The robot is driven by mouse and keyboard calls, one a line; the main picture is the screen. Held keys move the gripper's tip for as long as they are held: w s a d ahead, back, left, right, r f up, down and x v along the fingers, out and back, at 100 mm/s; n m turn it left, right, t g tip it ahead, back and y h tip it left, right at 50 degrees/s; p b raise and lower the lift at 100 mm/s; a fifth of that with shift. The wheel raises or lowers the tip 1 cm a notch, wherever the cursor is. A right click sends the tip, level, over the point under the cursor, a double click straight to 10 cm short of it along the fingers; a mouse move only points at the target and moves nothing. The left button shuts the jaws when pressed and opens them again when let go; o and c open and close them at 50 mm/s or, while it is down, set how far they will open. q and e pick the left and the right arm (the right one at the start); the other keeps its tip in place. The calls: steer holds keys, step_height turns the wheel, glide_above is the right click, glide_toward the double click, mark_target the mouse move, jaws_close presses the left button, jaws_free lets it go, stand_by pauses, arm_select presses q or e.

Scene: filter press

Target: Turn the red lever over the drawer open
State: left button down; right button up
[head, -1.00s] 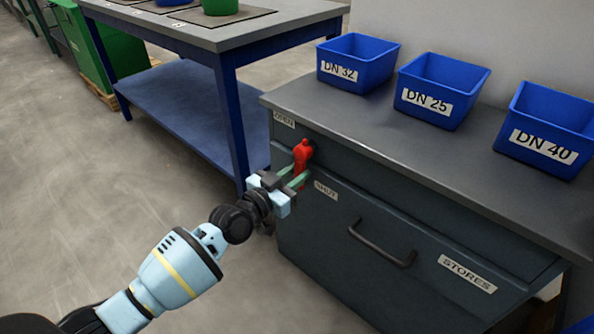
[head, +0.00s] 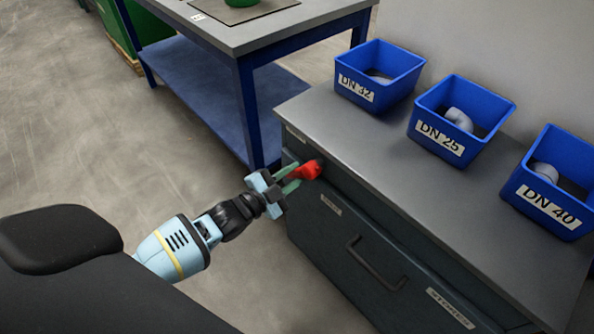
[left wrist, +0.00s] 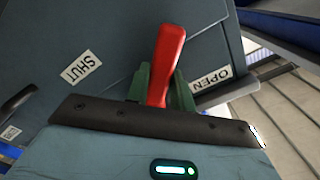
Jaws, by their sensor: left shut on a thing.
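The red lever (head: 308,170) is on the upper left of the grey cabinet front, above the drawer (head: 345,235). In the head view it slants out to the left and slightly down from its pivot. My left gripper (head: 290,180) is shut on it, with the green fingers on either side of the handle. In the left wrist view the lever (left wrist: 165,65) stands between the fingers (left wrist: 163,88). The SHUT label (left wrist: 82,67) is to its left and the OPEN label (left wrist: 210,78) to its right. The lever's gripped end is partly hidden. My right gripper is not in view.
The drawer has a dark bar handle (head: 375,263) and looks closed. Blue bins marked DN 32 (head: 357,90), DN 25 (head: 440,135) and DN 40 (head: 545,205) stand on the cabinet top. A blue-framed workbench (head: 240,110) is close behind my left gripper. Open floor lies left.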

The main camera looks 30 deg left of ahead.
arm_select(q)
steer(key=r+m+p, duration=0.1)
steer(key=m, duration=0.1)
steer(key=a+r+m, duration=0.1)
steer(key=m, duration=0.1)
steer(key=shift+w+a+p, duration=0.1)
steer(key=shift+w+p, duration=0.1)
steer(key=shift+p, duration=0.2)
steer(key=m, duration=0.2)
steer(key=r+m+p, duration=0.1)
steer(key=shift+w+a+r+m, duration=0.1)
steer(key=shift+a+r+m, duration=0.05)
steer(key=shift+m, duration=0.25)
steer(key=shift+r+m, duration=0.2)
steer(key=shift+m, duration=0.3)
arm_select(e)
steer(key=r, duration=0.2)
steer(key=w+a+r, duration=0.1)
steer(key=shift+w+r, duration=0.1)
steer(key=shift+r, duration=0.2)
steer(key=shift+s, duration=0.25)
arm_select(q)
steer(key=c, duration=1.2)
jaws_free()
steer(key=p+v, duration=0.1)
steer(key=v, duration=0.7)
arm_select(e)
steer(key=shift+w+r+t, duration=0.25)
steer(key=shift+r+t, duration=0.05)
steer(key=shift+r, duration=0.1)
